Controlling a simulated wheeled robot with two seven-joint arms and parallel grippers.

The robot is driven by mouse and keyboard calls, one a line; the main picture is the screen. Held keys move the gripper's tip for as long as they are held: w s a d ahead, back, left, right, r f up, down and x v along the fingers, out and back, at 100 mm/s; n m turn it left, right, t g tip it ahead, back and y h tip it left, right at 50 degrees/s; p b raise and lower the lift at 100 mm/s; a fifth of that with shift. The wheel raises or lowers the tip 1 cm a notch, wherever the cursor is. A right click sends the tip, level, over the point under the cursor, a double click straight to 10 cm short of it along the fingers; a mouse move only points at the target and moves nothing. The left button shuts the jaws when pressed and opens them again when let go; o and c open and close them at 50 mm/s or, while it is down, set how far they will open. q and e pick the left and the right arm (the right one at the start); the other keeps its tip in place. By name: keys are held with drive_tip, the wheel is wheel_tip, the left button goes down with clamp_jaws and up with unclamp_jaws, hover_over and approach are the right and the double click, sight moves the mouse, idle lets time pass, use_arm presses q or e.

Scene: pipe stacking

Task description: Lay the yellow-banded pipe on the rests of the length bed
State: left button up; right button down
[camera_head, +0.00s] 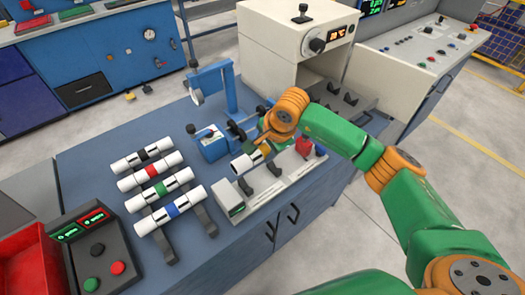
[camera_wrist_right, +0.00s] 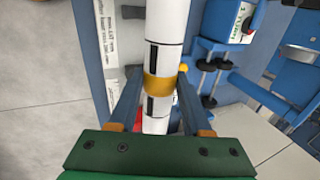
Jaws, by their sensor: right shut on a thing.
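The yellow-banded pipe (camera_head: 241,164) is white, and my right gripper (camera_head: 261,147) is shut on it. In the right wrist view the pipe (camera_wrist_right: 160,40) runs lengthwise between the two fingers (camera_wrist_right: 158,105), which are at its yellow band. The length bed (camera_head: 284,184) is a pale low bed with dark rests (camera_head: 274,169) and a small display box at its near left end. The pipe is over or just behind the bed; I cannot tell whether it touches the rests. My gripper and arm hide the pipe's far part. My left gripper is not in view.
White pipes with black, red, green and blue bands lie on a dark rack (camera_head: 205,217) to the left. A blue gauge stand (camera_head: 231,92) is behind the bed. A white oven-like box (camera_head: 297,45) stands at the back. A button box (camera_head: 92,250) is front left.

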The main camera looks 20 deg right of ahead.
drive_tip(key=shift+w+d+f+b, duration=0.15)
drive_tip(key=shift+f+b, duration=0.15)
drive_tip(key=shift+f, duration=0.2)
drive_tip(key=shift+d+f+b, duration=0.15)
drive_tip(key=shift+f+b, duration=0.15)
drive_tip(key=shift+f, duration=0.2)
drive_tip(key=b, duration=0.5)
hover_over(260, 175)
drive_tip(key=s, duration=0.2)
drive_tip(key=f, duration=0.6)
drive_tip(key=shift+d, duration=0.4)
drive_tip(key=shift+w+f+b, duration=0.1)
drive_tip(key=shift+f+b, duration=0.35)
drive_tip(key=shift+b, duration=0.05)
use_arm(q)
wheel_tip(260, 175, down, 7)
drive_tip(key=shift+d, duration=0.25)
use_arm(e)
drive_tip(key=shift+r, duration=0.1)
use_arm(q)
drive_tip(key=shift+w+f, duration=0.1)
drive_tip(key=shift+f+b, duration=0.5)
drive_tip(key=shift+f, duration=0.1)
use_arm(e)
drive_tip(key=shift+f, duration=0.5)
drive_tip(key=shift+c, duration=1.3)
unclamp_jaws()
